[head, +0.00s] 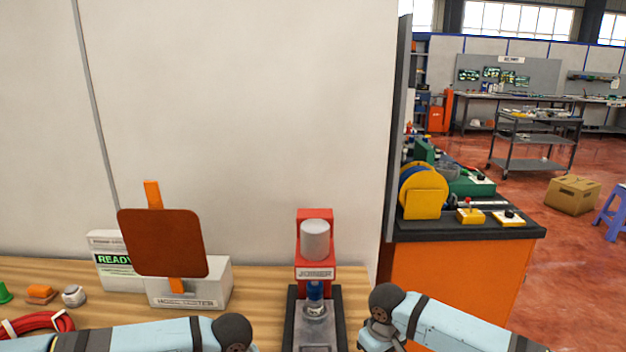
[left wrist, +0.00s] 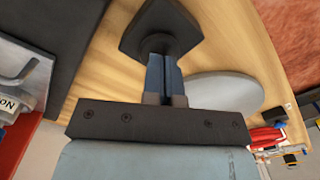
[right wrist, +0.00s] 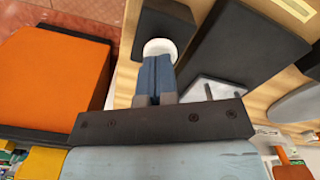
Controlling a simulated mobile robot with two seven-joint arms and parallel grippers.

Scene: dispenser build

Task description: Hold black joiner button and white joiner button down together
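The red joiner (head: 315,250) stands on the wooden bench, with a grey cylinder on top and a blue part under its head. In the right wrist view, my right gripper (right wrist: 160,62) has its fingers together, with tips at the white joiner button (right wrist: 158,46) on a dark box (right wrist: 168,20). In the left wrist view, my left gripper (left wrist: 162,62) has its fingers together, tips at a dark round top, apparently the black joiner button (left wrist: 157,42), on a dark box (left wrist: 170,18). Whether either button is pressed I cannot tell. Both grippers are below the head view.
A brown panel on an orange post stands before the white tester box (head: 190,291) at the left. A red cable coil (head: 62,319) and small parts lie far left. A grey disc (left wrist: 226,90) lies near my left gripper. An orange cabinet (head: 452,285) stands right of the bench.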

